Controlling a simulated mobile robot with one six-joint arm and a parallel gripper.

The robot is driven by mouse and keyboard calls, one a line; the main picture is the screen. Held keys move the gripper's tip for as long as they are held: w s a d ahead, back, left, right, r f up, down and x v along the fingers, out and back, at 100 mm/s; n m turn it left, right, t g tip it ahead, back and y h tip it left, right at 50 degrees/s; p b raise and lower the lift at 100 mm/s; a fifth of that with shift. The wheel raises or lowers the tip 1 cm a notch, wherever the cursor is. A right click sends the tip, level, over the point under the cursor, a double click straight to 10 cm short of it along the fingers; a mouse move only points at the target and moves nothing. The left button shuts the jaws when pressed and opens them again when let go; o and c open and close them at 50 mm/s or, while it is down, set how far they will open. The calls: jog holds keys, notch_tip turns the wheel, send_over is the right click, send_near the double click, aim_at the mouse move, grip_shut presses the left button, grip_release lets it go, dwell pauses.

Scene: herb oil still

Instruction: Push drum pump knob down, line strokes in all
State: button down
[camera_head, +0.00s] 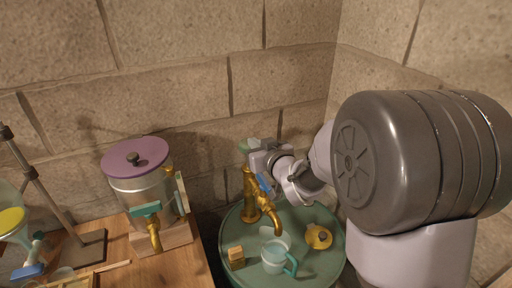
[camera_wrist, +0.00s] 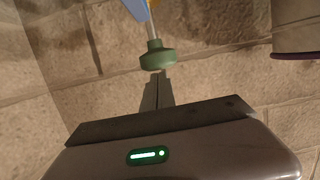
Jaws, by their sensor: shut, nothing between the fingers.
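The pump (camera_head: 250,190) is a brass column with a curved spout and a blue part, standing on the green drum (camera_head: 228,222). Its green knob (camera_head: 244,146) shows partly behind my gripper in the head view. In the wrist view the knob (camera_wrist: 158,56) is whole, on a thin grey rod. My gripper (camera_wrist: 157,78) is shut and empty, with its fingertips pointing at the knob's face. In the head view my gripper (camera_head: 254,152) is at the top of the pump. I cannot tell whether the tips touch the knob.
On the drum top are a wooden block (camera_head: 236,258), a pale cup (camera_head: 274,259) with a teal handle and a yellow item (camera_head: 318,237). A steel pot with a purple lid (camera_head: 135,157) stands left on a wooden table (camera_head: 185,262). Block walls (camera_head: 180,70) close off the back.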

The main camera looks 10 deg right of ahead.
jog(key=p+v, duration=0.1)
jog(key=v, duration=0.6)
jog(key=shift+s+a, duration=0.15)
jog(key=shift+s, duration=0.1)
jog(key=shift+r, duration=0.1)
